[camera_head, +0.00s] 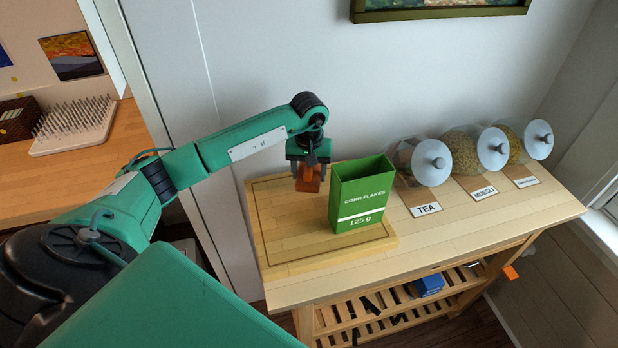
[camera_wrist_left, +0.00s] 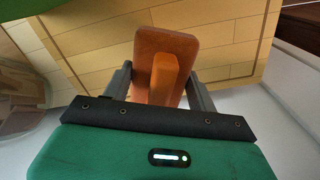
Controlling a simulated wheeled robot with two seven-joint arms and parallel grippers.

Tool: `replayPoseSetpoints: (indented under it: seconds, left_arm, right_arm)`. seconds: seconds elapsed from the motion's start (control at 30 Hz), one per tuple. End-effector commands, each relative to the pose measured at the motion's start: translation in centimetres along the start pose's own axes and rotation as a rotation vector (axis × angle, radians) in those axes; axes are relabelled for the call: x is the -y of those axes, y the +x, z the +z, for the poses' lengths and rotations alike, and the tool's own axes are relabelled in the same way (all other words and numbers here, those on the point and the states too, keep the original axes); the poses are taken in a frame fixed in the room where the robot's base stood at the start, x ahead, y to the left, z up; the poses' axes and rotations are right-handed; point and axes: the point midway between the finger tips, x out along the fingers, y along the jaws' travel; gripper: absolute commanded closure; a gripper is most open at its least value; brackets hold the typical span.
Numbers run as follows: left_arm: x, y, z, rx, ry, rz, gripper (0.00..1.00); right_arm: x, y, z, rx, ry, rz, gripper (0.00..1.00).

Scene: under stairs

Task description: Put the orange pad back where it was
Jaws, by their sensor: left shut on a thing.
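The orange pad (camera_wrist_left: 165,58) is a flat orange-brown block with a brighter orange raised grip on it. My left gripper (camera_head: 309,170) is shut on the pad, and its two fingers stand on either side of it in the left wrist view (camera_wrist_left: 160,92). In the head view the pad (camera_head: 307,181) hangs below the fingers, over the back of the wooden board, left of the green corn flakes box. I cannot tell whether the pad touches the board. My right gripper does not show.
The green corn flakes box (camera_head: 360,197) stands upright on the wooden board (camera_head: 283,231), close right of the pad. Several glass jars with labels, such as the tea jar (camera_head: 421,163), line the table's back right. The table's front right (camera_head: 480,230) is clear. A wall rises behind.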

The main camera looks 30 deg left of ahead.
Motion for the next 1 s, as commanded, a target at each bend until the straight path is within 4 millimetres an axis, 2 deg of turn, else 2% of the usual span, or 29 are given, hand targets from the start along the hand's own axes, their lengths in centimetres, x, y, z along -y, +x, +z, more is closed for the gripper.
replayPoseSetpoints:
  seconds: [0.13, 0.37, 0.73, 0.77, 0.83, 0.87, 1.0]
  left_arm:
    - [0.0, 0.9, 0.1, 0.001, 0.000, 0.000, 0.63]
    - [-0.1, 3.8, 0.1, 0.002, 0.000, 0.001, 0.63]
    - [0.0, 4.4, 0.0, -0.001, 0.001, 0.000, 0.63]
    - [0.0, 4.3, 0.0, -0.001, 0.000, 0.000, 0.38]
    - [0.0, 4.3, 0.0, 0.000, 0.000, 0.000, 0.24]
    - [0.0, 4.3, 0.0, 0.000, 0.000, 0.000, 0.20]
    - [0.0, 4.3, 0.0, 0.000, 0.000, 0.000, 0.20]
  right_arm:
    - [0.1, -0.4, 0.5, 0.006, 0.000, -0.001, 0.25]
    - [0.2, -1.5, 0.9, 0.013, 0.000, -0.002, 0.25]
    - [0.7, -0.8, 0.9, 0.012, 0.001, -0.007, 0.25]
    - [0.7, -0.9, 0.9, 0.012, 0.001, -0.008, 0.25]
    - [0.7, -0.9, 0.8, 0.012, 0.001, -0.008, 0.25]
    - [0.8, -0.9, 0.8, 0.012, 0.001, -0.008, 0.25]
    - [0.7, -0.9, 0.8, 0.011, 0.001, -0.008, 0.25]
